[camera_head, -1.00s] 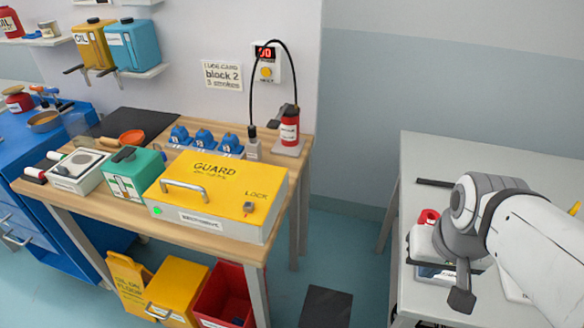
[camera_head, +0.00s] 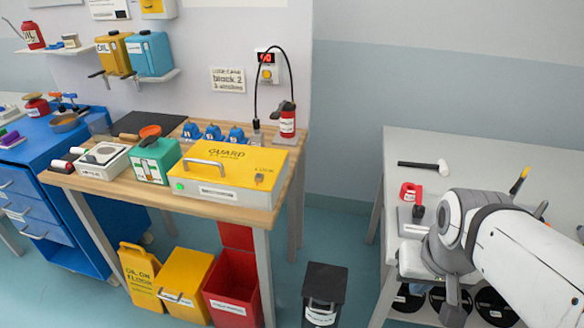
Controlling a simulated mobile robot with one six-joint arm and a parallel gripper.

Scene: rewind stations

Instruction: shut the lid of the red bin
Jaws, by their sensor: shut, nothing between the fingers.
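The red bin (camera_head: 237,309) stands on the floor under the front right of the wooden table, with a label on its front. Its top is open and I see into its dark red inside. A red panel, seemingly its lid (camera_head: 236,237), stands upright at the bin's back, partly hidden above by the table edge. My gripper (camera_head: 453,313) is shut and empty, pointing down at the right of the view, in front of the grey table. It is well to the right of the bin and touches neither bin nor lid.
A yellow bin (camera_head: 185,283) and a yellow floor sign (camera_head: 138,272) stand left of the red bin. A black bin (camera_head: 323,292) stands to its right. The wooden table (camera_head: 120,193) overhangs; the grey table (camera_head: 450,150) is at right. Floor between them is partly clear.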

